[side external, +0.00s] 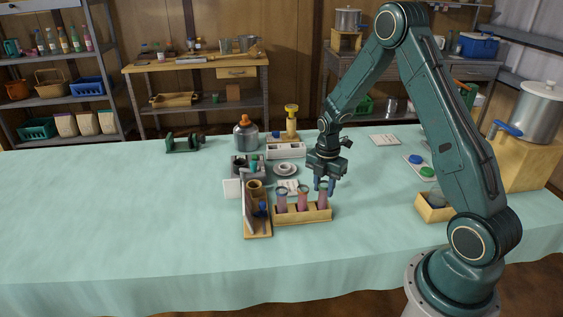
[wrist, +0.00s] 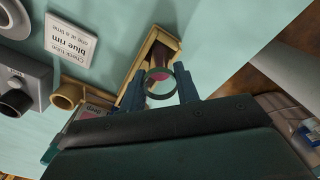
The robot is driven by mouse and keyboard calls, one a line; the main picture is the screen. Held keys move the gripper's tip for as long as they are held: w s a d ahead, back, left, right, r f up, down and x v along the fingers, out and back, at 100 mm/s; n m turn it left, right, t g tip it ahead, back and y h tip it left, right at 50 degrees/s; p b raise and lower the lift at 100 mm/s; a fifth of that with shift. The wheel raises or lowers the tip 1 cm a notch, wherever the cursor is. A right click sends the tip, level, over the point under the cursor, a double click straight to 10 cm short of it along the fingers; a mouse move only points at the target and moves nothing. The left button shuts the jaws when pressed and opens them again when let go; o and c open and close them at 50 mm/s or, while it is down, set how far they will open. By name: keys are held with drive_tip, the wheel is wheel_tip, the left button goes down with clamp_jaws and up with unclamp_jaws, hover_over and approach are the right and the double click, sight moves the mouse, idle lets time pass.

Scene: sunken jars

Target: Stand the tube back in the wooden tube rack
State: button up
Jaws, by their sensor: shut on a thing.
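The wooden tube rack (side external: 302,215) stands on the cloth-covered table, with several pinkish tubes in a row at it. My gripper (side external: 324,187) points down at the rack's right end and is shut on the rightmost tube (side external: 322,201). That tube looks upright, its lower part behind the rack's front wall; I cannot tell whether it rests on the rack's floor. In the wrist view the tube's round rim (wrist: 161,72) shows between my gripper's fingers (wrist: 158,88), over the rack (wrist: 133,72). The other tubes, left (side external: 282,203) and middle (side external: 302,199), are hidden there.
Behind are a grey block (side external: 247,166), a cup on a saucer (side external: 286,169) and a white tray (side external: 286,151). A sign (wrist: 72,41) mentions a blue rim. The table front is clear.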

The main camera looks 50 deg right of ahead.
drive_tip(key=shift+f, duration=0.5)
idle(0.3)
drive_tip(key=o, duration=1.1)
drive_tip(key=shift+r, duration=0.1)
wheel_tip(320, 180, up, 14)
idle(0.3)
wheel_tip(320, 180, up, 6)
drive_tip(key=shift+f, duration=0.15)
idle(0.6)
